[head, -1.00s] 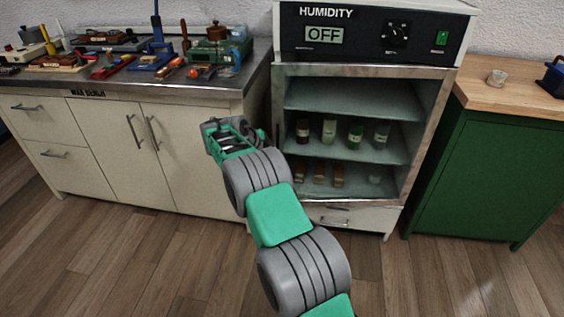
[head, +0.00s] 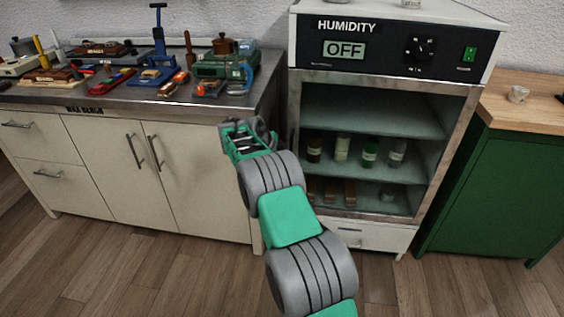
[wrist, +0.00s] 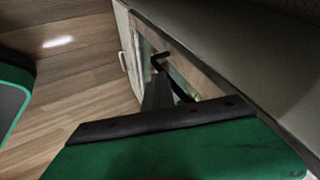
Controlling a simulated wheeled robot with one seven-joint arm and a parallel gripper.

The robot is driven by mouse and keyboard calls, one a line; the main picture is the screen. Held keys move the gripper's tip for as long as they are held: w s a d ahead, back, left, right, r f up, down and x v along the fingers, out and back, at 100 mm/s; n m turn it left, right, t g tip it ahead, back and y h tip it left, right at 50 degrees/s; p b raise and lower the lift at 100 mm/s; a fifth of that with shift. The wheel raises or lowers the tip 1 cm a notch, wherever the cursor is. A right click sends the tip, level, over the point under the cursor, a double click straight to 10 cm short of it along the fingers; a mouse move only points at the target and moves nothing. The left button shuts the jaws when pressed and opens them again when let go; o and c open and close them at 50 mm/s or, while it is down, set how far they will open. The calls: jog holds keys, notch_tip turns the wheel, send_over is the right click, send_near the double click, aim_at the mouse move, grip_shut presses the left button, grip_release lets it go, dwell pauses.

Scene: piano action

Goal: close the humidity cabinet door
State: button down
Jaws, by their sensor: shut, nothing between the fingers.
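The humidity cabinet (head: 391,45) stands in the middle of the head view, under a black panel reading HUMIDITY and OFF. Its front is open, with shelves and bottles showing inside. I cannot make out its door clearly in the head view. My gripper (head: 250,132) is left of the cabinet opening, in front of the bench's right end. In the wrist view, my shut, empty gripper (wrist: 165,92) points toward a metal-framed panel (wrist: 200,78), possibly the door, with a dark handle-like bar (wrist: 160,58) by the fingertips. I cannot tell whether they touch.
A work bench (head: 100,94) with several tools stands on the left, close to my gripper. A green cabinet (head: 480,190) with a wooden top is on the right. The wood floor (head: 120,265) in front is clear.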

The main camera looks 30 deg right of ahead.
jog(key=shift+w+d+r+t, duration=0.3)
jog(key=shift+w+r, duration=0.35)
jog(key=s+a+r, duration=0.4)
jog(key=a+r, duration=0.2)
jog(key=a, duration=0.3)
jog(key=shift+s+a+r+p, duration=0.15)
jog(key=shift+a+r+p, duration=0.15)
jog(key=shift+r+p, duration=0.1)
